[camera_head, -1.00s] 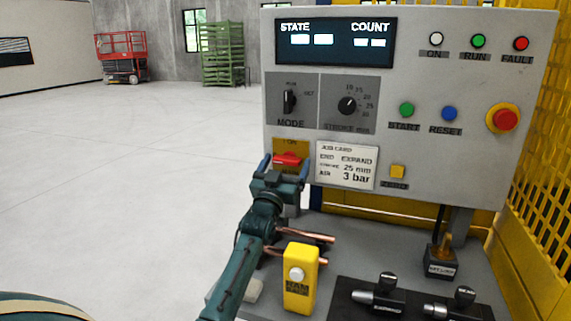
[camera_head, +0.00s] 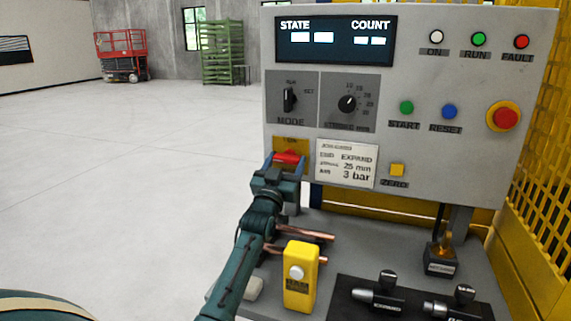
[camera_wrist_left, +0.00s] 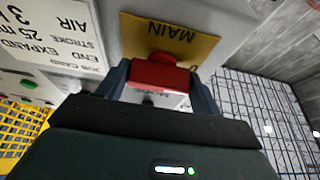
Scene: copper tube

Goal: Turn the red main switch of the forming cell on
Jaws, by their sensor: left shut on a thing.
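The red main switch (camera_head: 289,157) sits on a yellow plate (camera_head: 290,142) at the lower left of the grey control panel. My left gripper (camera_head: 285,163) comes up from below, with one finger on each side of the red handle. In the left wrist view the red switch (camera_wrist_left: 158,73) lies between the two fingers (camera_wrist_left: 160,85), which are shut on it. The yellow plate marked MAIN (camera_wrist_left: 172,37) shows behind it. My right gripper is in neither view.
The panel (camera_head: 420,110) carries a display, mode and stroke knobs, buttons and a red emergency stop (camera_head: 503,117). A white card (camera_head: 346,164) is right of the switch. Below, a yellow button box (camera_head: 300,275) and copper tubes (camera_head: 315,236) lie near my left arm.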

